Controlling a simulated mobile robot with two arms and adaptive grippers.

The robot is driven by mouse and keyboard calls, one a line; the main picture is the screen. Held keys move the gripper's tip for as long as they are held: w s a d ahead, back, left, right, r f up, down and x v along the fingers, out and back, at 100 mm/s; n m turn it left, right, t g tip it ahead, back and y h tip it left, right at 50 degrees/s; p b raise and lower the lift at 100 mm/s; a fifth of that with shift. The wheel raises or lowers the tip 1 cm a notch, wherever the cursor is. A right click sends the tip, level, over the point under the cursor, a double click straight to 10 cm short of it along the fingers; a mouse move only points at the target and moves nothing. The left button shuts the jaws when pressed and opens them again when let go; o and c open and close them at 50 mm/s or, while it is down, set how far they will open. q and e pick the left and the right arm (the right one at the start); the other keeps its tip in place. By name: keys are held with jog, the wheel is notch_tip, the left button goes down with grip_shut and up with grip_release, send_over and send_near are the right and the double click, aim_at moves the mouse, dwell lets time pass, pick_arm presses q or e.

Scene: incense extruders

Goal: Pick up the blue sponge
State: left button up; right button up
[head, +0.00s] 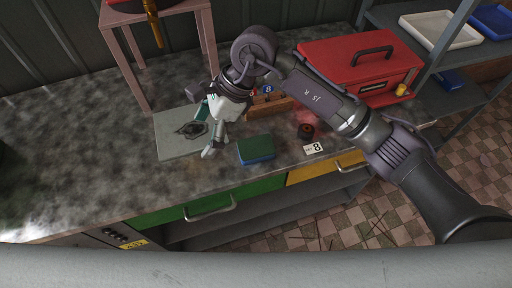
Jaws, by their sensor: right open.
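The blue sponge (257,155) lies flat on the mottled grey counter (90,135), near its front edge. Its top is green and its visible side is blue. My right gripper (206,132) is open, to the left of the sponge and apart from it in the picture. It is over the right part of a flat grey plate (175,147), and nothing shows between its fingers. My left gripper does not show.
A red toolbox (345,62) stands at the back right. A wooden block (268,108), a small dark round item (306,131) and a white card marked 8 (313,148) are near the sponge. A pinkish stand (135,60) is behind. The counter's left is mostly clear.

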jog(key=w+d+t+h, duration=0.2)
jog(key=w+d+h, duration=0.4)
jog(key=d, duration=0.4)
jog(key=p, duration=0.2)
send_over(252, 147)
jog(key=f, duration=0.7)
jog(key=shift+w+f, duration=0.3)
jog(key=shift+f, duration=0.45)
jog(key=f, duration=0.1)
jog(key=f+p, duration=0.1)
jog(key=f, duration=0.1)
jog(key=f+p, duration=0.1)
jog(key=shift+s+f, duration=0.35)
jog(key=shift+f, duration=0.35)
jog(key=shift+w, duration=0.1)
jog(key=shift+c, duration=0.3)
jog(key=c, duration=0.7)
